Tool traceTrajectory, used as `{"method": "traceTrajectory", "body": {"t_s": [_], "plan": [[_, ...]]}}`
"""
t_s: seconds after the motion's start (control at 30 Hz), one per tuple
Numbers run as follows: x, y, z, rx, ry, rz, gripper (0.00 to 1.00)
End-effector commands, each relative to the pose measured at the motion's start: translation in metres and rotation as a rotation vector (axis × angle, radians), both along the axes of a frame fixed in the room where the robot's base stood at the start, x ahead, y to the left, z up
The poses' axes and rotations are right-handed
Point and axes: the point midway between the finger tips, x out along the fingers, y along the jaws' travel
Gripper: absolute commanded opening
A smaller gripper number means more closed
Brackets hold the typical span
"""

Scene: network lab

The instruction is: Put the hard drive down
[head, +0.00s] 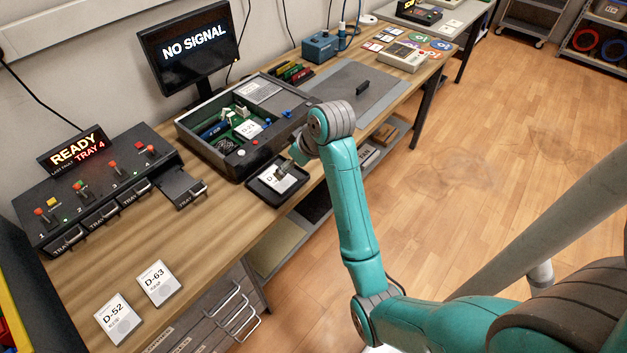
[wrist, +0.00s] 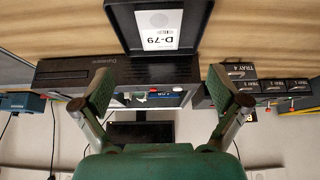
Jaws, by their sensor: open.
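A hard drive labelled D-79 (wrist: 159,27) lies label-up inside a small black tray (wrist: 117,35) in the wrist view. In the head view the white-labelled drive (head: 272,178) lies in the same black tray (head: 262,196) at the front edge of the bench, by the open computer case. My gripper (wrist: 165,98) is open, with nothing between its fingers, and the drive is apart from them. In the head view my gripper (head: 294,162) is near the tray and partly hidden by my arm.
The open computer case (head: 212,151) stands behind the tray. A tray unit (head: 98,190) with one drawer (head: 183,190) pulled out stands left. Drives D-52 (head: 118,318) and D-63 (head: 158,283) lie front left. A grey mat (head: 345,90) lies right. Bare bench shows between them.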

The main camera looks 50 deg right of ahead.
Motion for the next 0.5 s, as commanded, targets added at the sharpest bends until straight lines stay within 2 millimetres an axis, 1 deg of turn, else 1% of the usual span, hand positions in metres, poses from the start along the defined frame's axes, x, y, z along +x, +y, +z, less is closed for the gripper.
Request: {"method": "traceTrajectory", "body": {"t_s": [0.17,0.27,0.37,0.47,0.5], "plan": [[0.001,0.0,0.001,0.0,0.0,0.0,0.97],[0.0,0.003,-0.004,0.001,-0.003,-0.002,0.97],[-0.004,0.013,-0.02,0.003,-0.02,-0.012,0.97],[-0.012,0.03,-0.046,0.005,-0.053,-0.029,0.97],[-0.017,0.038,-0.057,0.005,-0.069,-0.037,0.97]]}}
